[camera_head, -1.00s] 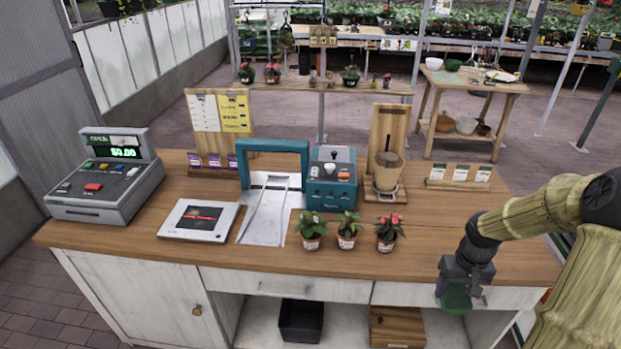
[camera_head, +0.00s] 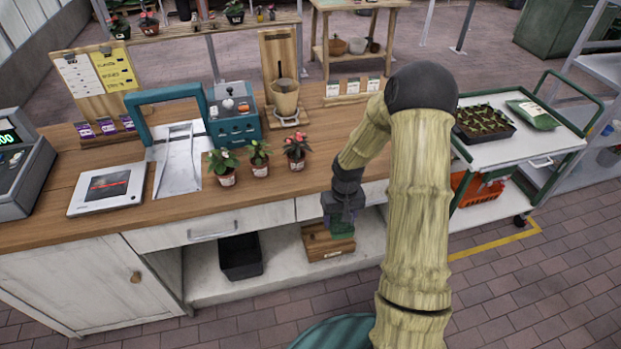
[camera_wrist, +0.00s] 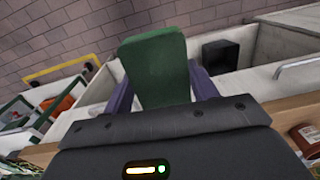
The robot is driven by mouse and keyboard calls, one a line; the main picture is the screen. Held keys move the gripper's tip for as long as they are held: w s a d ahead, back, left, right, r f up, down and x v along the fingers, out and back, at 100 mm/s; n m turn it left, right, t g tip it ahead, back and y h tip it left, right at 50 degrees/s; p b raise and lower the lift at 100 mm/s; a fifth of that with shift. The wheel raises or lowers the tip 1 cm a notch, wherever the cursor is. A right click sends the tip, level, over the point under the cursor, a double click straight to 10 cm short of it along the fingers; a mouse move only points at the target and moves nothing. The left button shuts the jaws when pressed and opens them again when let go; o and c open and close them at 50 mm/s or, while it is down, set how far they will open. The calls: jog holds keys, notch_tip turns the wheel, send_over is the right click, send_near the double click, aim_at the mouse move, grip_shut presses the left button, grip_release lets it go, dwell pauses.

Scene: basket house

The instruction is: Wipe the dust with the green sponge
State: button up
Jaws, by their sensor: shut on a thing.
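My gripper (camera_head: 342,214) is shut on the green sponge (camera_head: 341,229), in front of the counter's right part and below the level of its top. In the wrist view the sponge (camera_wrist: 155,62) stands out between my two purple fingers (camera_wrist: 180,92). The wooden counter (camera_head: 215,206) runs across the head view with white drawers below. I cannot make out any dust in these frames.
Three potted plants (camera_head: 259,158), a teal machine (camera_head: 234,115) and a flat scale (camera_head: 106,190) stand on the counter. A cart (camera_head: 540,145) with a seedling tray (camera_head: 484,124) is at the right. Brick floor lies free in front of it.

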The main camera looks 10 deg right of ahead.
jog(key=a+f, duration=0.6)
jog(key=f, duration=0.2)
jog(key=shift+s, duration=0.25)
